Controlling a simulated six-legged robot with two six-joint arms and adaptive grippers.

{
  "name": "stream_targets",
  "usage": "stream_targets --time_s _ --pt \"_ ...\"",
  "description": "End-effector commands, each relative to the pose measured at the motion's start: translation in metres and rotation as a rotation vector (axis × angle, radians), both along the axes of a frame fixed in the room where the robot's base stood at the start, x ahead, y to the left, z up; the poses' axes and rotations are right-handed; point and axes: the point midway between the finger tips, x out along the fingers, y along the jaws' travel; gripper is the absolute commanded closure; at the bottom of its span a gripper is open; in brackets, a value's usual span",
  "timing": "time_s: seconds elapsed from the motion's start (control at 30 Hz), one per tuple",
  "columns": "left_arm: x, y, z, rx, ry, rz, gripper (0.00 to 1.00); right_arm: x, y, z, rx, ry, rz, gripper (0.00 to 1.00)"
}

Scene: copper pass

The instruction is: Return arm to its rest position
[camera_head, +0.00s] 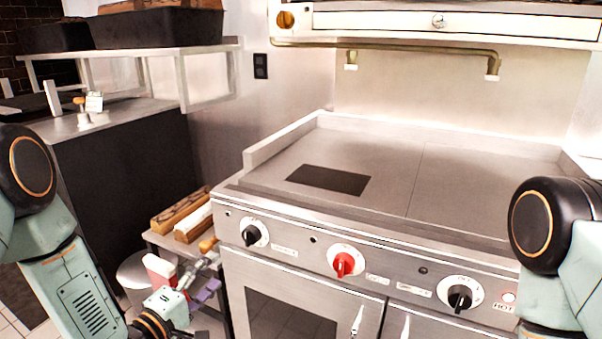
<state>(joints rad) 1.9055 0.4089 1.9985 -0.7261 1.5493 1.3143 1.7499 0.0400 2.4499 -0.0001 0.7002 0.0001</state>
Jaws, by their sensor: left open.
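My left arm comes in from the left and bends down toward the lower middle of the head view. Its left gripper (207,277) is low, beside the left front edge of the steel cooktop (390,155). Its fingers are apart and I see nothing held between them. A small side shelf with wooden blocks (182,213) is just behind it. My right arm shows only as a black joint and pale green link at the right edge. My right gripper is out of the picture.
The cooktop front has black knobs (254,235) and a red knob (343,263), with oven doors below. A dark patch (328,179) lies on its flat top. A dark counter with a raised shelf (140,50) stands at the left.

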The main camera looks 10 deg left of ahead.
Motion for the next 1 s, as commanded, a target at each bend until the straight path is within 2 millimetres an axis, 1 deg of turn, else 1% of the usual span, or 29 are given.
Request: stream_targets --time_s 0.07,0.13,0.17,0.27,0.3,0.37,0.4,0.47,0.5,0.57,0.6,0.67,0.7,0.8,0.9,1.0 --pt "-0.002 0.003 -0.016 0.137 0.031 0.013 0.37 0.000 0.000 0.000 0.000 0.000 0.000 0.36" --pt "-0.010 0.007 -0.038 0.290 0.091 0.021 0.37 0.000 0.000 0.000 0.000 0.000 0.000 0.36" --pt "-0.016 0.007 -0.050 0.359 0.125 0.016 0.37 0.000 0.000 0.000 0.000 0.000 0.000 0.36" --pt "-0.044 0.005 -0.088 0.583 0.254 -0.033 0.37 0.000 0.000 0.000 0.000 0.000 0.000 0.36" --pt "-0.060 0.003 -0.105 0.670 0.314 -0.071 0.37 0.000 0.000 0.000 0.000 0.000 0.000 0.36" --pt "-0.088 0.000 -0.129 0.795 0.407 -0.141 0.37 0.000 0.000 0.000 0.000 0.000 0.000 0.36" --pt "-0.110 -0.002 -0.144 0.876 0.471 -0.201 0.37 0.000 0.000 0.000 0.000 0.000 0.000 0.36" --pt "-0.145 -0.004 -0.163 0.978 0.562 -0.299 0.37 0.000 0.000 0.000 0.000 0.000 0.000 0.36" --pt "-0.169 -0.006 -0.173 1.037 0.618 -0.368 0.37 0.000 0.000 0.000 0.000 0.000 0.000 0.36" --pt "-0.207 -0.008 -0.186 1.112 0.701 -0.478 0.37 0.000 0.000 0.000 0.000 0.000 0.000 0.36" --pt "-0.232 -0.008 -0.191 1.152 0.754 -0.550 0.37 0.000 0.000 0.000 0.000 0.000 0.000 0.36" --pt "-0.267 -0.009 -0.197 1.195 0.825 -0.648 0.37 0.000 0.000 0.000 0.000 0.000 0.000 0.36" --pt "-0.288 -0.009 -0.198 1.215 0.868 -0.703 0.37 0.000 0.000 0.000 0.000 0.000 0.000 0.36" --pt "-0.330 -0.009 -0.198 1.238 0.960 -0.798 0.37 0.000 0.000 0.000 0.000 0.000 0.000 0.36" --pt "-0.354 -0.010 -0.198 1.253 1.001 -0.849 0.37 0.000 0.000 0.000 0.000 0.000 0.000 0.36" --pt "-0.360 -0.011 -0.200 1.262 1.001 -0.871 0.37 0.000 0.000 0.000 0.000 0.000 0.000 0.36"
